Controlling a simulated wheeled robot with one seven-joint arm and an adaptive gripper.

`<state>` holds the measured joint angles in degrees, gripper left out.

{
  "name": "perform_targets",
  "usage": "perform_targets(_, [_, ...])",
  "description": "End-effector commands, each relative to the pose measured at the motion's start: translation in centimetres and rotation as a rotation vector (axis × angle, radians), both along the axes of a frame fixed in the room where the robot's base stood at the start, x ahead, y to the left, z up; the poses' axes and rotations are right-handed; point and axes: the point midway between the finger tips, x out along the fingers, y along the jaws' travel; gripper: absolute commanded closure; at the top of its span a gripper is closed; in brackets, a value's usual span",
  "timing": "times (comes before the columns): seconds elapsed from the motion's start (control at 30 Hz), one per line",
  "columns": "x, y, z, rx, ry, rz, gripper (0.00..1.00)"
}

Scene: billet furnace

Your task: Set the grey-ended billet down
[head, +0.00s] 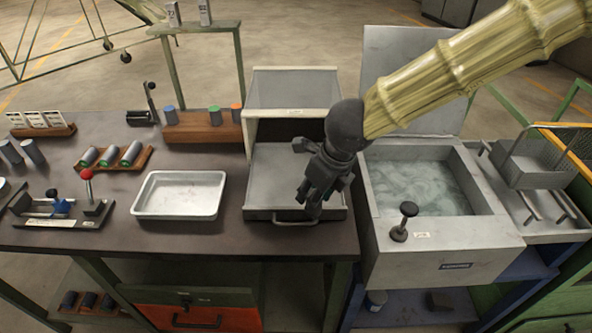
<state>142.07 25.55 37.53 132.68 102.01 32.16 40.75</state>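My gripper (308,203) is dark and points down over the front right of the open, shallow metal drawer (276,175) of a box. From this angle I cannot tell whether its fingers are open or shut, and no billet shows clearly between them. Two plain grey cylinders (33,152) stand tilted at the far left of the bench. I cannot tell whether either is the grey-ended billet. A wooden rack (84,166) holds several dark billets lying aslant, some with green bands. A wooden block (190,133) behind holds billets with blue, green and orange ends.
An empty white tray (146,208) sits left of the drawer. A liquid-filled tank (378,197) with a raised lid stands to the right, with a wire basket (540,171) beyond. A red-knobbed lever fixture (92,206) is at left. Bare bench lies around the tray.

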Motion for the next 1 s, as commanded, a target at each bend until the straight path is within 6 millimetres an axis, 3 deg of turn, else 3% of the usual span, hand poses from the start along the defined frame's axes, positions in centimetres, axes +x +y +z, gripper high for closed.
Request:
perform_targets(0.4, [7.8,2.6,-0.5,0.0,0.0,-0.001,1.0])
perform_targets(0.6, [10.7,3.5,-0.8,0.0,-0.001,0.001,1.0])
perform_targets(1.0, [12.6,4.2,-1.7,-0.002,0.001,0.002,1.0])
